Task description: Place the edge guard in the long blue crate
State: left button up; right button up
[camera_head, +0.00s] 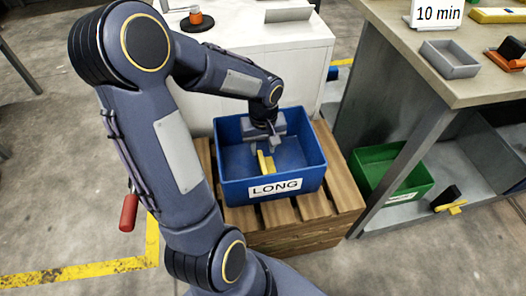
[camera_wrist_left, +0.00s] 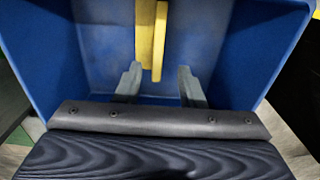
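The long blue crate (camera_head: 231,191), labelled LONG, stands on a wooden pallet. A yellow angled piece, which looks like the edge guard (camera_head: 266,163), is inside it, near the front wall. My left gripper (camera_head: 264,148) reaches down into the crate just above and behind the yellow piece. In the left wrist view the gripper's two fingers (camera_wrist_left: 159,84) are apart, with blue showing on both sides of the yellow piece (camera_wrist_left: 159,45) between and beyond them. I cannot tell whether the piece lies flat or leans. My right gripper is not in view.
The wooden pallet (camera_head: 300,222) bears the crate. A green crate (camera_head: 405,178) and a yellow and black item (camera_head: 449,203) are at the right, by a bench (camera_head: 410,85) with a grey tray (camera_head: 450,60). A white cabinet (camera_head: 300,70) stands behind the crate.

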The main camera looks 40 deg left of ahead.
pick_arm(q)
jog(key=s+d+r+m+t+h, duration=0.3)
jog(key=s+d+r+m+t, duration=0.2)
jog(key=s+d+r+m, duration=0.3)
jog(key=s+d+r, duration=0.3)
jog(key=s+d, duration=0.1)
jog(key=s, duration=0.1)
jog(key=shift+d+r+m+t+h, duration=0.15)
jog(key=shift+r+m+t+h, duration=0.15)
jog(key=shift+r+h, duration=0.1)
